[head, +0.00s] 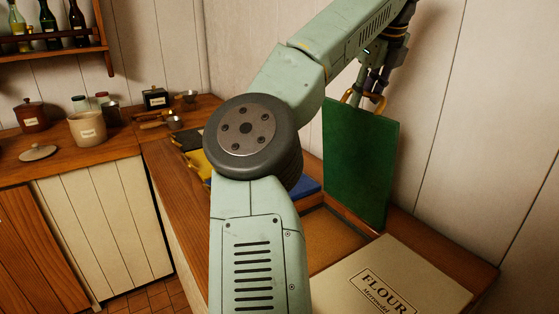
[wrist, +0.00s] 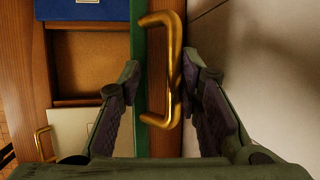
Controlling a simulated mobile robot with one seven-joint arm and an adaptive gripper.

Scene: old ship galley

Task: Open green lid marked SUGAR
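The green lid (head: 358,160) stands upright at its compartment's edge near the wall in the head view. The face towards the head camera is plain green, and no SUGAR marking shows. In the wrist view the lid (wrist: 139,65) is seen edge-on. Its brass handle (wrist: 172,60) lies between the fingers of my gripper (wrist: 160,76), close to the right finger; I cannot tell if they touch. The fingers are spread apart. The handle also shows in the head view (head: 350,97), beside my gripper (head: 374,86). The compartment (head: 333,238) is uncovered, with a brown surface inside.
A cream lid marked FLOUR (head: 392,283) lies closed in front. A blue lid (head: 308,186) and a yellow lid (head: 195,163) lie behind, partly hidden by my arm. The wall (head: 455,110) is close behind the green lid. Jars and a crock (head: 87,128) stand on the left counter.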

